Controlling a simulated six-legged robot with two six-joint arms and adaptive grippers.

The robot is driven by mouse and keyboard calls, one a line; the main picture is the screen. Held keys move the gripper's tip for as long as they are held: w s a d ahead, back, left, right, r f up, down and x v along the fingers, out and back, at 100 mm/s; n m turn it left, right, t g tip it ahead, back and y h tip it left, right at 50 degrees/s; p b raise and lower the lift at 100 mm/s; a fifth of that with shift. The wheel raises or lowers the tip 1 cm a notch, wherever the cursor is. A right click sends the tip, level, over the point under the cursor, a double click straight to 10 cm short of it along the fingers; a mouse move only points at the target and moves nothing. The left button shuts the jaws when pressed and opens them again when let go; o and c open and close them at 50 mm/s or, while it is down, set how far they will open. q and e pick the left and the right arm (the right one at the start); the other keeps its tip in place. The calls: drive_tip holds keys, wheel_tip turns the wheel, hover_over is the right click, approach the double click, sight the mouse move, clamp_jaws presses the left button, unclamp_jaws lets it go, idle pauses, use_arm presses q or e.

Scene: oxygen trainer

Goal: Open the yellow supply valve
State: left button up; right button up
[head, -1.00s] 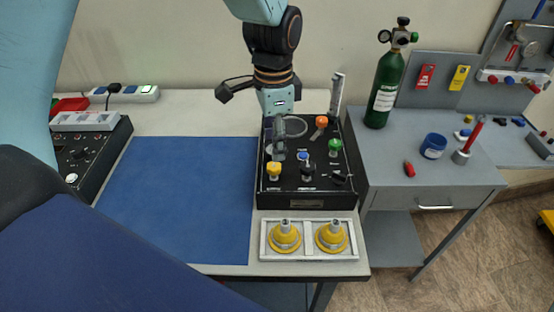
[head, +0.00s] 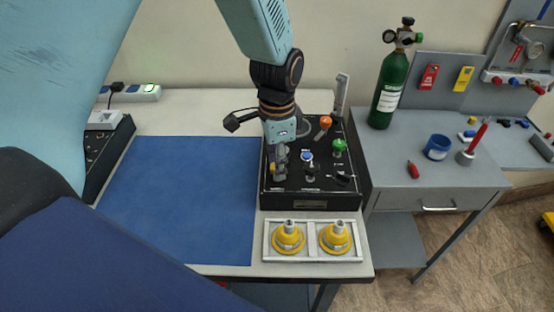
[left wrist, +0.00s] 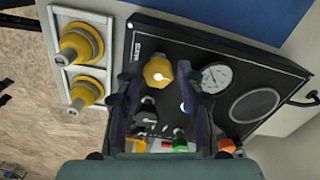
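The yellow supply valve (left wrist: 158,72) is a knob on the black trainer panel (head: 312,204), at its front left corner. In the head view my left gripper (head: 279,168) hides most of it; only a yellow sliver shows at the gripper's left edge. In the left wrist view the gripper's two dark fingers (left wrist: 157,92) are apart, one on each side of the yellow knob, with the knob at the mouth between their tips. I cannot tell whether either finger touches it. My right gripper is in neither view.
Close by on the panel are a blue knob (head: 307,156), a green knob (head: 339,145), an orange knob (head: 326,121) and a gauge (left wrist: 216,78). A white tray with two yellow fittings (head: 288,238) lies in front. The blue mat (head: 180,200) is clear.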

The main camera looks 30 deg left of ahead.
use_arm(q)
drive_tip(key=shift+s+d, duration=0.1)
clamp_jaws()
drive_tip(key=shift+r+n+p, duration=0.2)
drive_tip(key=shift+n+p, duration=0.7)
drive_tip(key=shift+p, duration=0.2)
drive_tip(key=n+p, duration=0.2)
drive_tip(key=shift+n, duration=0.3)
drive_tip(key=n+p, duration=0.3)
drive_tip(key=n, duration=0.2)
drive_tip(key=shift+p, duration=0.35)
drive_tip(key=n+p, duration=0.1)
drive_tip(key=n, duration=0.3)
drive_tip(key=shift+p, duration=0.3)
drive_tip(key=n+p, duration=0.1)
drive_tip(key=n, duration=0.2)
drive_tip(key=shift+n, duration=0.3)
drive_tip(key=n, duration=0.3)
drive_tip(key=shift+n+p, duration=0.3)
drive_tip(key=shift+p, duration=0.1)
drive_tip(key=shift+f+n, duration=0.1)
drive_tip(key=shift+n, duration=1.7)
